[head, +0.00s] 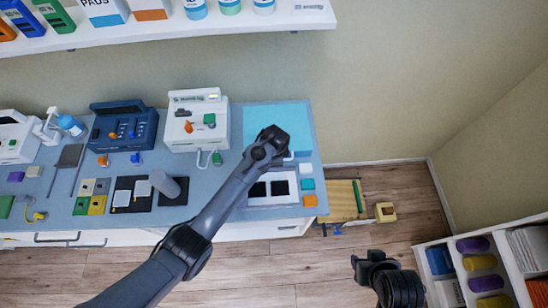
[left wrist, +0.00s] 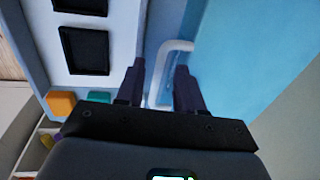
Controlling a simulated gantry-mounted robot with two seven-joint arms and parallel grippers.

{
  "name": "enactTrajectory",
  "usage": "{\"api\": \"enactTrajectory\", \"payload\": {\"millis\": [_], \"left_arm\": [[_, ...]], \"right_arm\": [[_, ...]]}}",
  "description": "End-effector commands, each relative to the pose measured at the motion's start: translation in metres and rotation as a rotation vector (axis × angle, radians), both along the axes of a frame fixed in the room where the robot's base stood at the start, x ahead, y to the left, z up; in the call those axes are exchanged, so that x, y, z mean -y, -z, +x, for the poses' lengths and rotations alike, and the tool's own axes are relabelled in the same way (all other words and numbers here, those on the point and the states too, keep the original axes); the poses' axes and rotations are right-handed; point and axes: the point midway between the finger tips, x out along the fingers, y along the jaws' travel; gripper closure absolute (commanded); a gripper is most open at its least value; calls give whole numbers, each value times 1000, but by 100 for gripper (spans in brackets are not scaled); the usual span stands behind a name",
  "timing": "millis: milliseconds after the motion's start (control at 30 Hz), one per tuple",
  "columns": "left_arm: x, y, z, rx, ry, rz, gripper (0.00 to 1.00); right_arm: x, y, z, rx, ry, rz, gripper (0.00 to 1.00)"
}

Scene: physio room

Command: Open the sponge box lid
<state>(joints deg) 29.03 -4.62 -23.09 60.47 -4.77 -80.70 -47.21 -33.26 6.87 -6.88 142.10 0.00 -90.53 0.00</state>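A light blue translucent panel (head: 278,113), apparently the sponge box lid, is at the back right of the counter. It fills the right of the left wrist view (left wrist: 248,65). A white bar handle (left wrist: 172,48) is at its near edge, and a bit shows in the head view (head: 289,157). My left gripper (left wrist: 160,85) is open, with the handle between its spread fingers; contact is unclear. In the head view its wrist hides the fingertips. A white tray (head: 254,201) with two black squares lies in front. My right gripper (head: 368,265) is away, above the floor; its opening is unclear.
Small white, teal and orange blocks (head: 310,201) stand right of the tray. White (head: 182,135) and dark blue (head: 122,134) machines stand left on the counter. A shelf (head: 160,32) overhangs at the back. A rack (head: 463,288) is at lower right. Floor between is partly clear.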

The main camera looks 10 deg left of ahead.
Motion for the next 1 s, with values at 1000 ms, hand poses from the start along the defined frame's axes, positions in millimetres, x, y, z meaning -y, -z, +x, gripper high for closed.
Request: {"api": "enactTrajectory", "payload": {"millis": [1000], "left_arm": [[0,4,0,0,0,0,100]], "right_arm": [[0,0,0,0,0,0,57]]}}
